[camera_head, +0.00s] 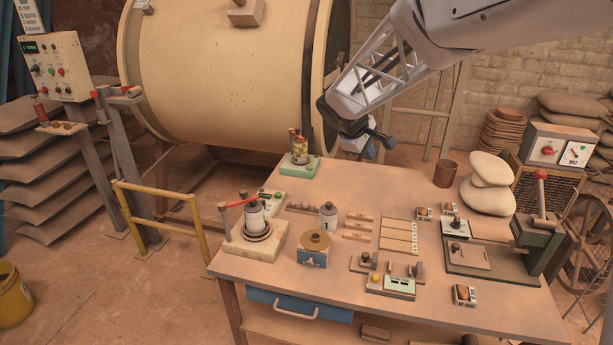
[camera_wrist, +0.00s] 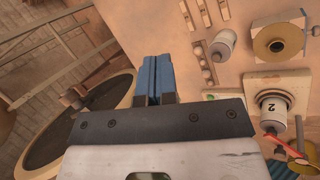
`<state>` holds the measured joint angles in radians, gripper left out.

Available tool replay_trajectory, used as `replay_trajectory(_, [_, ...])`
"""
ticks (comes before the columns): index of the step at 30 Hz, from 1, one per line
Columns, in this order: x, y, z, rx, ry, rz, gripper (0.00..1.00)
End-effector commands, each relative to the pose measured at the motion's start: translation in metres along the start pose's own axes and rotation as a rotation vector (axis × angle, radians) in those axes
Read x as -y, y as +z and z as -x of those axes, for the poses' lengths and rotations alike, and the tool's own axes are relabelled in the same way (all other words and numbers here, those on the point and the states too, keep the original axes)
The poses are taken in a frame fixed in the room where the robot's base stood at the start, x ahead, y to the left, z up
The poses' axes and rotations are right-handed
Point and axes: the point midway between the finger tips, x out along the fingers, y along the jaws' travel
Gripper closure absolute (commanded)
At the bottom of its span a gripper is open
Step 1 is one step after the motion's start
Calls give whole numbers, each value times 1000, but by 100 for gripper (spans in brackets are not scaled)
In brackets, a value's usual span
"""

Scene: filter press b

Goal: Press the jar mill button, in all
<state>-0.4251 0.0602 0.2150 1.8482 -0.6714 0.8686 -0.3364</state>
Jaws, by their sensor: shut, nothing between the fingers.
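My gripper (camera_head: 368,151) is shut and empty, its blue fingertips above the back of the workbench and well clear of everything on it. The closed fingers also show in the wrist view (camera_wrist: 152,78). A low box with a yellow button and a display (camera_head: 392,285) sits at the front middle of the bench. A small box with green and dark buttons (camera_head: 270,194) is partly hidden behind a clamped jar (camera_head: 255,217). I cannot tell which box belongs to the jar mill. A second grey jar (camera_head: 328,217) stands upright nearby.
A can on a green base (camera_head: 300,157) stands at the bench's back left. A brown cup (camera_head: 445,173), sacks (camera_head: 488,185) and a green press (camera_head: 535,225) line the right side. A large cream drum (camera_head: 220,70) stands behind. The air around my gripper looks free.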

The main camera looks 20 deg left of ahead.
Motion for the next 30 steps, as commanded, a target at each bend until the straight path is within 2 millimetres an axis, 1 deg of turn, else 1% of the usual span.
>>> replay_trajectory(1, [0, -14, -4, 0, 8, 27, 100])
replay_trajectory(3, [-1, -33, -9, -1, 23, 66, 100])
replay_trajectory(11, [-1, -102, -26, -5, 80, 208, 100])
replay_trajectory(15, [4, -141, -36, -7, 111, 286, 100])
replay_trajectory(17, [6, -157, -39, -9, 124, 317, 100])
replay_trajectory(18, [8, -168, -42, -10, 134, 340, 100])
replay_trajectory(23, [17, -213, -52, -13, 170, 427, 100])
replay_trajectory(30, [37, -278, -69, -16, 226, 556, 100])
